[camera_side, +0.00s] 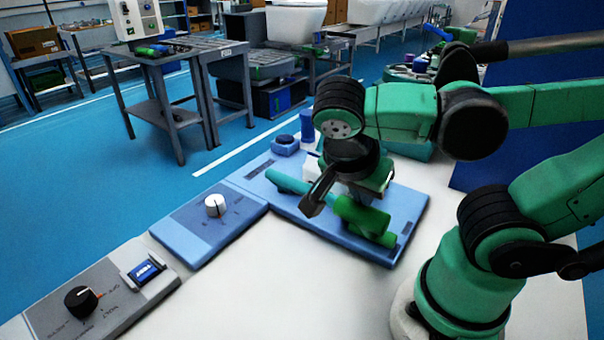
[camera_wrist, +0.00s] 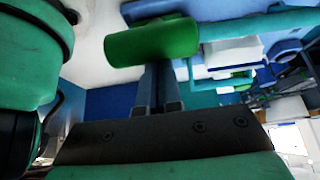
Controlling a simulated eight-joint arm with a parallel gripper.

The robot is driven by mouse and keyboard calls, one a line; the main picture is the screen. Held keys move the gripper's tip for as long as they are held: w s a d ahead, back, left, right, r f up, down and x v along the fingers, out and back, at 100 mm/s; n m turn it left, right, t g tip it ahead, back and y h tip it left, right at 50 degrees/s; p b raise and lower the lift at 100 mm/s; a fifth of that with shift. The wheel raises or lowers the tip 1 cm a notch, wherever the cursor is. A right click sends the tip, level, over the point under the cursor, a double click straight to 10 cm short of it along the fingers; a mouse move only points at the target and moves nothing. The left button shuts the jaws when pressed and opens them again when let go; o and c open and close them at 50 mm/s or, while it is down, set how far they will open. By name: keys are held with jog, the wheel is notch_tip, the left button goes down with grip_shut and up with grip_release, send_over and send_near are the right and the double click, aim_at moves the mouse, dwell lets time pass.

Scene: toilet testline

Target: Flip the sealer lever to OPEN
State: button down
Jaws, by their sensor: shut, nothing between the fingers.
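The sealer lever's thick green handle (camera_side: 361,217) shows over the blue sealer plate (camera_side: 412,215), at its front side. A teal bar (camera_side: 288,182) runs toward the left of the plate. In the wrist view the green handle (camera_wrist: 150,41) lies across the picture top, with the teal bar (camera_wrist: 250,26) to its right. My gripper (camera_side: 313,208) is shut and empty, pointing down close beside the handle. In the wrist view its fingers (camera_wrist: 158,80) reach up to the handle, which hides their tips. I cannot tell whether they touch. My wrist hides part of the sealer.
A blue panel with a white knob (camera_side: 215,206) and a grey panel with a black knob (camera_side: 81,299) and small display (camera_side: 143,271) stand to the left. A blue button (camera_side: 285,141) sits behind. The white table (camera_side: 270,290) is clear in front.

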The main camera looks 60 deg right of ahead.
jog(key=shift+a+f, duration=0.2)
jog(key=shift+a, duration=0.1)
jog(key=d+r, duration=0.1)
jog(key=d, duration=0.1)
jog(key=d+r, duration=0.1)
jog(key=d, duration=0.1)
jog(key=shift+r, duration=0.4)
jog(key=a+r, duration=0.5)
jog(key=a, duration=0.3)
jog(key=shift+a+r, duration=0.25)
jog(key=shift+r, duration=0.05)
jog(key=w+d+f+n+t+y, duration=0.3)
jog(key=w+f+n+t+y, duration=0.3)
jog(key=n, duration=1.2)
jog(key=w+f+t, duration=0.1)
jog(key=w+f, duration=0.1)
jog(key=w, duration=0.2)
jog(key=shift+w+d+f, duration=0.15)
jog(key=shift+d+f, duration=0.15)
jog(key=shift+d, duration=0.05)
